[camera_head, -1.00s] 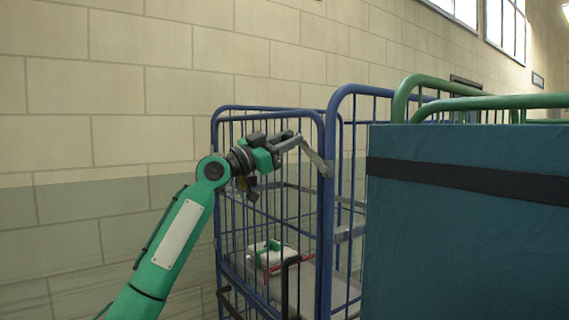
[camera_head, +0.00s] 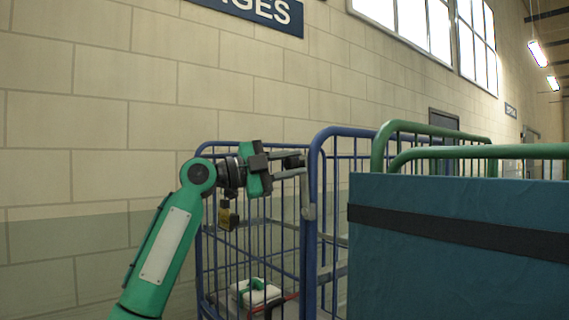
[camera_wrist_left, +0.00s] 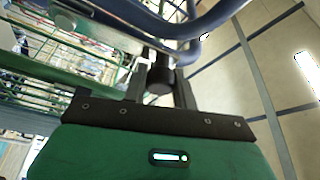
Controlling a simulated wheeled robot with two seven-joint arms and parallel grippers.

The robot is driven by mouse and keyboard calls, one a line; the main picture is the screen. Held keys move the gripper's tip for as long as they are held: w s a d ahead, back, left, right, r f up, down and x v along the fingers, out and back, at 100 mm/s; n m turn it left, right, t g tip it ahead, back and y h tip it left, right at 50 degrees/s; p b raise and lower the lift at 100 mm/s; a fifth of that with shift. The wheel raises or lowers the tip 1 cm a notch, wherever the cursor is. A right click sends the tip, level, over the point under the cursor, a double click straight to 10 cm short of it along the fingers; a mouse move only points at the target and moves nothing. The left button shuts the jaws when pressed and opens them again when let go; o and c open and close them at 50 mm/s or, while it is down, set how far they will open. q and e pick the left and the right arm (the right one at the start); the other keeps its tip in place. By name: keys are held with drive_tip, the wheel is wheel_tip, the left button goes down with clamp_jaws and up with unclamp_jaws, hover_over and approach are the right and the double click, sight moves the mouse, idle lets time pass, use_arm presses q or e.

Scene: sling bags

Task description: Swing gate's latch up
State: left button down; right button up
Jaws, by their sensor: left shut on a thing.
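The gate (camera_head: 201,250) is a blue barred panel of a roll cage, left of centre in the head view. Its latch (camera_head: 306,196) is a grey lever at the gate's right-hand post. The latch stands nearly upright, its upper end at my left gripper (camera_head: 295,164). My left gripper is shut on the latch's end, reaching in level from the left. In the left wrist view, a dark round grip (camera_wrist_left: 160,78) sits between the two fingers, with a blue tube just beyond it. My right gripper is out of view.
A large teal block (camera_head: 450,272) with a black strap fills the right side, with green rails (camera_head: 425,125) behind it. A white and green item (camera_head: 256,291) lies low in the cage. A block wall stands behind; space left of my arm is clear.

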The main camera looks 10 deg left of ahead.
use_arm(q)
drive_tip(key=shift+s+d+m, duration=0.25)
drive_tip(key=shift+d+m, duration=0.05)
drive_tip(key=shift+m, duration=0.1)
drive_tip(key=shift+s+d+m, duration=0.1)
drive_tip(key=shift+d+m, duration=0.05)
drive_tip(key=shift+m, duration=0.15)
drive_tip(key=shift+g, duration=0.3)
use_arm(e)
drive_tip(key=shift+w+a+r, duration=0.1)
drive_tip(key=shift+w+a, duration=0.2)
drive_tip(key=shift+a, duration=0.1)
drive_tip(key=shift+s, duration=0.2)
